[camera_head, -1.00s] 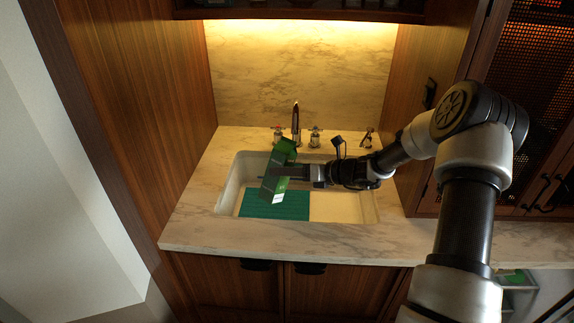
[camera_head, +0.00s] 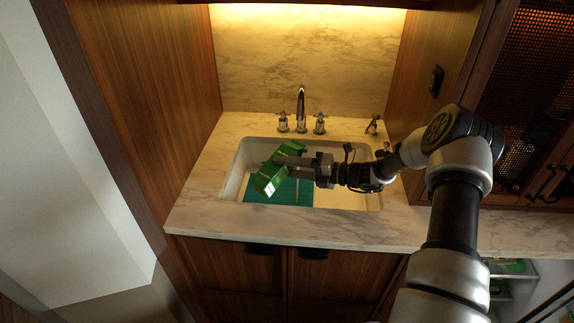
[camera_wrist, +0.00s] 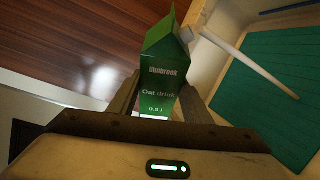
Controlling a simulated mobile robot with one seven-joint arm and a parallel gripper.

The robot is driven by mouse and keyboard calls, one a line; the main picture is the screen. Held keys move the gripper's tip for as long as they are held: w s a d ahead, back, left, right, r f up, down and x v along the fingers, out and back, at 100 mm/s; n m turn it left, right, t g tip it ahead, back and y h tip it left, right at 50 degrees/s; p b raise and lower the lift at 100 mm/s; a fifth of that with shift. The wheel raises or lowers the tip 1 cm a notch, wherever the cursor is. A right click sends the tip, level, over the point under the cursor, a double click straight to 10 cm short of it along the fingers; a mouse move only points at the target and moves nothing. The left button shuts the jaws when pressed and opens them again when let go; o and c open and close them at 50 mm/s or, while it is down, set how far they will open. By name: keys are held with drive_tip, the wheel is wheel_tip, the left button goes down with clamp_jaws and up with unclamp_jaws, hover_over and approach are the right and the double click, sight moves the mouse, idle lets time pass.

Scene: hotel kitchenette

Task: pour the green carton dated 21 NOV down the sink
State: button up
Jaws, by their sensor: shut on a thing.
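The green carton (camera_head: 268,181) is strongly tilted over the left part of the sink (camera_head: 345,198). In the wrist view the carton (camera_wrist: 160,75) reads "Ulmbrook Oat drink 0.5 l", and its gable top points away from my gripper. No date shows. My gripper (camera_head: 288,161) is shut on the carton and holds it above the basin; its fingers (camera_wrist: 158,103) lie on either side of it. A white streak (camera_wrist: 255,65) runs from beside the carton's top towards the green ribbed mat (camera_wrist: 275,100) and looks like poured liquid.
The green mat (camera_head: 296,194) lies in the left part of the basin. A tap (camera_head: 301,110) with two cross handles stands behind the sink. A wooden side panel (camera_head: 150,100) rises at the left, and marble counter (camera_head: 330,225) runs along the front.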

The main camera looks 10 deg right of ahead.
sight(289, 172)
drive_tip(key=f+m+b, duration=0.1)
drive_tip(key=f+m+y+b, duration=0.1)
drive_tip(key=f+m, duration=0.1)
drive_tip(key=shift+w+d+f+b, duration=0.1)
drive_tip(key=shift+w+d+b, duration=0.15)
drive_tip(key=shift+b, duration=0.15)
drive_tip(key=shift+w+d+m+y, duration=0.1)
drive_tip(key=shift+m+y, duration=0.3)
drive_tip(key=shift+m, duration=0.1)
drive_tip(key=shift+w+d+r+m+t+y, duration=0.15)
drive_tip(key=shift+r+m+t+y, duration=0.05)
drive_tip(key=shift+r+m, duration=0.3)
drive_tip(key=shift+w+d+r+m+t+y, duration=0.1)
drive_tip(key=shift+r+m+t+y, duration=0.1)
drive_tip(key=shift+r+m, duration=0.25)
drive_tip(key=shift+w+d+r+m+t+y+b, duration=0.1)
drive_tip(key=shift+w+d+r+m+t+y, duration=0.15)
drive_tip(key=shift+m, duration=0.4)
drive_tip(key=shift+w+d+r+m+t+b, duration=0.1)
drive_tip(key=shift+w+d+r+m, duration=0.15)
drive_tip(key=shift+m, duration=0.4)
drive_tip(key=shift+w+d+r+m+t+y+b, duration=0.15)
drive_tip(key=shift+r+m, duration=0.2)
drive_tip(key=shift+m, duration=0.3)
idle(3.1)
